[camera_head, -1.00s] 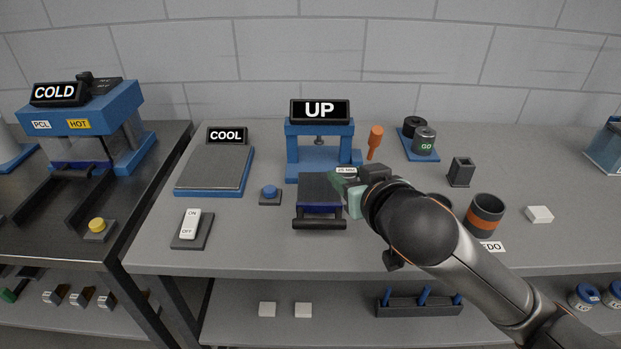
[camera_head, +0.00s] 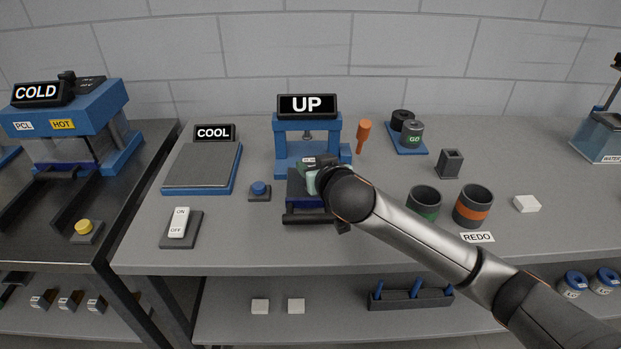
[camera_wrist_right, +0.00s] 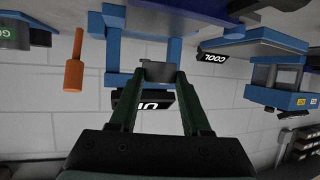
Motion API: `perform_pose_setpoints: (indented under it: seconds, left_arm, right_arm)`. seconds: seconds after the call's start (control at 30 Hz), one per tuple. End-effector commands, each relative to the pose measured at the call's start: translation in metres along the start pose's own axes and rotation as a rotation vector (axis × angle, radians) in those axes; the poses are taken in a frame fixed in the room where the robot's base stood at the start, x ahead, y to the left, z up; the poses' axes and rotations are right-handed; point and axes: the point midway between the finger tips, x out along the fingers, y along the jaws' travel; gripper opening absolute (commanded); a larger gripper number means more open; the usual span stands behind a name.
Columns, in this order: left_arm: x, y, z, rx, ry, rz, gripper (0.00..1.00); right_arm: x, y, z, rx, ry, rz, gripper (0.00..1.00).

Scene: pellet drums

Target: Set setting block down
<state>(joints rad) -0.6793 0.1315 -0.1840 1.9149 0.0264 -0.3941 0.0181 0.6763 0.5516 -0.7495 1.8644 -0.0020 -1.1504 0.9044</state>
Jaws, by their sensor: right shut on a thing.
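My right gripper (camera_head: 312,170) is above the dark sliding plate in front of the small blue press. It is shut on the setting block, a small grey block (camera_wrist_right: 159,72) that shows between the fingertips in the right wrist view. In the head view the gripper and wrist hide most of the block. Whether the block touches anything beneath it cannot be told. The blue press (camera_head: 281,150) stands just behind the gripper, under a sign (camera_head: 307,105) reading UP. The dark plate (camera_head: 296,190) has a handle bar at its front. My left gripper is not in view.
A blue button (camera_head: 260,188) and a cooling plate (camera_head: 203,166) lie left of the press. An orange-handled tool (camera_head: 364,135) stands right of it. Two cups, green-banded (camera_head: 424,203) and orange-banded (camera_head: 473,206), stand to the right near my forearm. The front table strip is mostly clear.

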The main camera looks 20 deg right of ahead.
Motion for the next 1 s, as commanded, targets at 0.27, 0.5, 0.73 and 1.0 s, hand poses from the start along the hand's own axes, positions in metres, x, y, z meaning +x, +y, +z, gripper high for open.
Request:
perform_pose_setpoints:
  seconds: [0.27,0.5,0.73,1.0]
  left_arm:
    - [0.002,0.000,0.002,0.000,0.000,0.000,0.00]
    - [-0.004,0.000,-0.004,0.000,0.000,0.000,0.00]
    - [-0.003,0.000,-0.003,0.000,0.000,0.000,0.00]
    - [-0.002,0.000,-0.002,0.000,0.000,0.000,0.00]
  right_arm:
    - [0.024,-0.001,0.011,0.000,0.002,0.000,0.00]
    - [0.033,-0.001,0.035,0.001,0.001,-0.001,0.00]
    - [0.033,-0.001,0.036,0.001,0.002,-0.001,0.00]
    - [0.035,-0.001,0.041,0.001,-0.001,0.000,0.59]
